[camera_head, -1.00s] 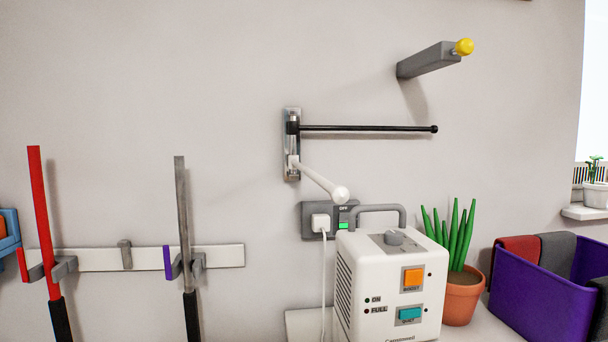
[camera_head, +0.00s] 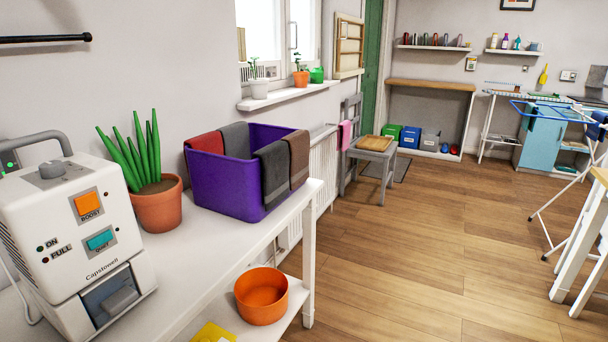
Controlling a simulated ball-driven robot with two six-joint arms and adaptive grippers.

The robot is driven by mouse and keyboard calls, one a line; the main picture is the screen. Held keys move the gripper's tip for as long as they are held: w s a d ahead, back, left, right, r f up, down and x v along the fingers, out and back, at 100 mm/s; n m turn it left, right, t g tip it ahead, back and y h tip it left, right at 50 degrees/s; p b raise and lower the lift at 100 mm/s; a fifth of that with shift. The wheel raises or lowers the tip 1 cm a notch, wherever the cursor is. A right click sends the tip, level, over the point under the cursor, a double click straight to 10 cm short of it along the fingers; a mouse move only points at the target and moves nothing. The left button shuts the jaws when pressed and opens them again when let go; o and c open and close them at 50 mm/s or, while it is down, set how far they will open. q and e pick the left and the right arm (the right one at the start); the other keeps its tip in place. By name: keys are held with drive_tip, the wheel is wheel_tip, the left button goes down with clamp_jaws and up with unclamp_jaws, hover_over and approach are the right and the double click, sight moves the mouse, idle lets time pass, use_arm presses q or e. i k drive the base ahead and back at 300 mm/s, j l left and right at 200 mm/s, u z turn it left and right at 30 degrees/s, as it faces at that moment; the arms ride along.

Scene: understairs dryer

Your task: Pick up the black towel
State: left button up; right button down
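A purple bin (camera_head: 222,188) stands on the white table, with several towels draped over its rim. A very dark, blackish towel (camera_head: 273,176) hangs over the near right side of the bin. A brown towel (camera_head: 299,160) hangs right beside it. A red towel (camera_head: 206,143) and a dark grey towel (camera_head: 236,140) hang over the far left side. Neither of my grippers shows in the view.
Left of the bin on the white table (camera_head: 205,255) stand a potted plant (camera_head: 158,207) and a white dehumidifier (camera_head: 72,240). An orange bowl (camera_head: 262,297) sits on the lower shelf. Wooden floor (camera_head: 420,255) is open to the right. A grey chair (camera_head: 371,146) stands beyond.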

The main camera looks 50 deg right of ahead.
sight(275, 157)
drive_tip(key=z, duration=1.3)
drive_tip(key=i+z, duration=0.2)
drive_tip(key=z, duration=0.15)
drive_tip(key=i+z, duration=0.15)
drive_tip(key=z, duration=0.2)
drive_tip(key=i+j+z, duration=0.1)
drive_tip(key=z, duration=0.25)
drive_tip(key=i, duration=0.1)
